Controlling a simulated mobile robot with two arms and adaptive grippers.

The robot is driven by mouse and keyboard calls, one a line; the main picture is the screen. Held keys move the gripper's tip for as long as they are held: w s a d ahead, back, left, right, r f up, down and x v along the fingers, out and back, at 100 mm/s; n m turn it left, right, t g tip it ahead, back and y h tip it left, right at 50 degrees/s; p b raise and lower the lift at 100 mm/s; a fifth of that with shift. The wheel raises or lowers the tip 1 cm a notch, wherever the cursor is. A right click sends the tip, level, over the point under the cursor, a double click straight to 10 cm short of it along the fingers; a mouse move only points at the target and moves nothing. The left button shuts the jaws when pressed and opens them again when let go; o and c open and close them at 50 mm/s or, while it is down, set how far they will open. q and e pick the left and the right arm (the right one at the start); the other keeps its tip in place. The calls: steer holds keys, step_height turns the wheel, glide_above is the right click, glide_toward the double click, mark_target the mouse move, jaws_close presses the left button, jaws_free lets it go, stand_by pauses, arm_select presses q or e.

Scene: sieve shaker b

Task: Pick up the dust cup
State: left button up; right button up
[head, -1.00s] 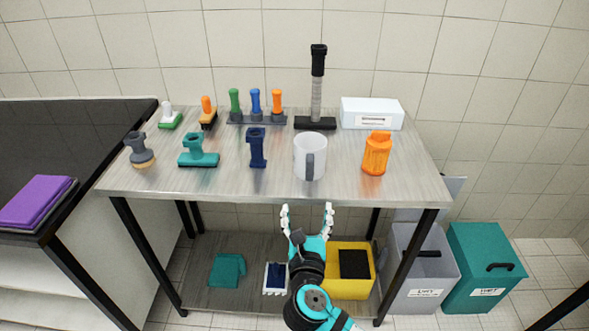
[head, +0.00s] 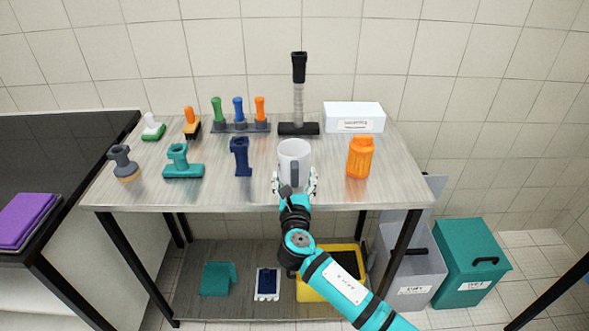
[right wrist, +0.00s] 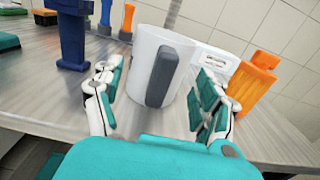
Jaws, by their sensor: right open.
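The dust cup looks to be the white mug-like cup (head: 294,152) with a dark grey handle, upright near the front edge of the table. In the right wrist view the cup (right wrist: 143,62) stands straight ahead, its handle facing me. My right gripper (head: 295,182) is open at the cup's front, with one finger on each side. In the right wrist view its fingers (right wrist: 158,100) flank the cup's lower part; I cannot tell whether they touch it. My left gripper is not in view.
A dark blue tool (head: 241,157) stands left of the cup and an orange container (head: 360,157) right of it. A black-handled tool (head: 299,92) and a white box (head: 354,117) are behind. The table top (head: 330,194) is bare at the front right.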

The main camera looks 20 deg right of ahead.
steer(key=x, duration=0.4)
steer(key=shift+d+f, duration=0.15)
steer(key=shift+f, duration=0.1)
jaws_close()
steer(key=shift+r, duration=0.1)
